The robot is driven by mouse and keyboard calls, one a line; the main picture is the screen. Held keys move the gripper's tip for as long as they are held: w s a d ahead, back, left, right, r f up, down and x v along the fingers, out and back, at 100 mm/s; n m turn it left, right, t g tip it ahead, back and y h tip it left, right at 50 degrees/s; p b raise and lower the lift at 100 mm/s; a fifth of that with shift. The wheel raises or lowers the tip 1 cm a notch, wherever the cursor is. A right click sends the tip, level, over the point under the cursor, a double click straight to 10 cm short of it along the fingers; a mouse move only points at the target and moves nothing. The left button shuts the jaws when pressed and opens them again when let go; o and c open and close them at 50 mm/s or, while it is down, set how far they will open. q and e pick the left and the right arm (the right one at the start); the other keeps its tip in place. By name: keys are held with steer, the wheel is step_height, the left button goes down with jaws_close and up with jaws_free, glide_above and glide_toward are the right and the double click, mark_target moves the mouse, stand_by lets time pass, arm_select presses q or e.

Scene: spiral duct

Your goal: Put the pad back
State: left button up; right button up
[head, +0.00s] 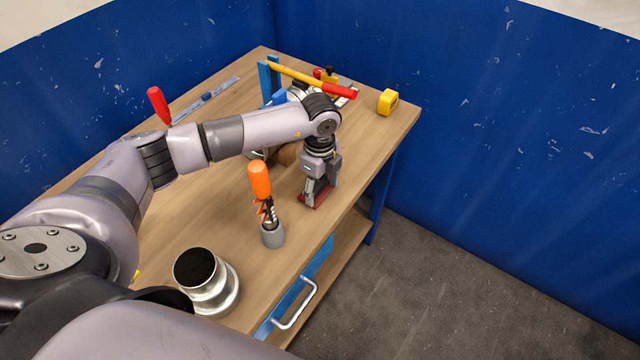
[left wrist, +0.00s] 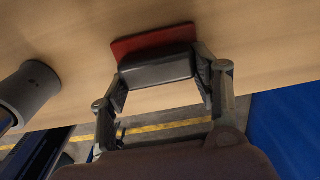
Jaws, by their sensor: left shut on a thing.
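The pad (head: 315,199) is a dark block with a red face, near the front right edge of the wooden workbench. In the left wrist view, the pad (left wrist: 152,42) shows its red side against the bench top and its dark body (left wrist: 157,71) between my fingers. My left gripper (head: 318,187) points down and is shut on the pad. The pad is at or just above the bench surface; I cannot tell whether it touches. My right gripper is not in view.
A grey cup (head: 273,237) with an orange-handled tool (head: 260,180) stands nearby; a metal duct piece (head: 215,295) stands closer. A yellow tape measure (head: 388,102), a blue stand (head: 264,80) and a yellow-and-red bar (head: 295,75) are at the back. Blue walls border the bench.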

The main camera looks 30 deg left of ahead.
mark_target(320, 186)
arm_select(q)
steer(key=shift+f, duration=0.25)
steer(key=o, duration=1)
steer(key=shift+r, duration=0.1)
steer(key=shift+o, duration=0.2)
steer(key=shift+r, duration=0.55)
step_height(320, 186, up, 11)
steer(key=b, duration=0.2)
steer(key=shift+r+b, duration=0.15)
steer(key=shift+b, duration=0.25)
